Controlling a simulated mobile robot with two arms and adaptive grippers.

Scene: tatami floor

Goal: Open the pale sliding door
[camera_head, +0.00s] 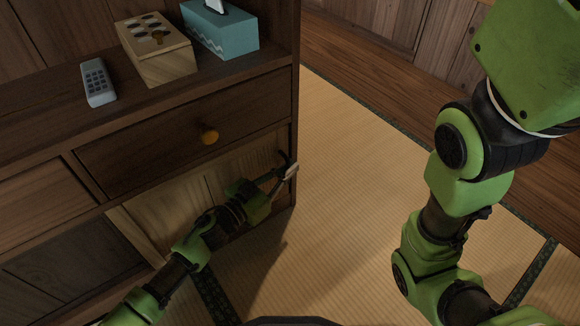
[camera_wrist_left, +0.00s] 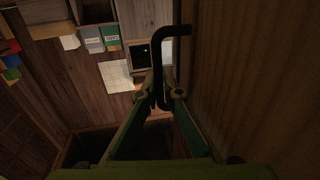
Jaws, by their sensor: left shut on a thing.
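The pale sliding door (camera_head: 168,208) is the light wooden panel in the lower right of the dark cabinet. My left gripper (camera_head: 284,170) is at the right end of this door, low by the cabinet's right edge. In the left wrist view, a black bent handle (camera_wrist_left: 158,62) stands between the fingertips of my left gripper (camera_wrist_left: 160,97), which is shut on it. The fingers hide part of the handle. A brown upright surface fills the right of that view; I cannot tell whether it is the door. My right gripper is out of view.
A remote (camera_head: 98,82), a wooden box (camera_head: 160,62) and a blue tissue box (camera_head: 222,38) stand on the cabinet. The tatami floor (camera_head: 345,170) to the right is clear. My right arm hangs over it.

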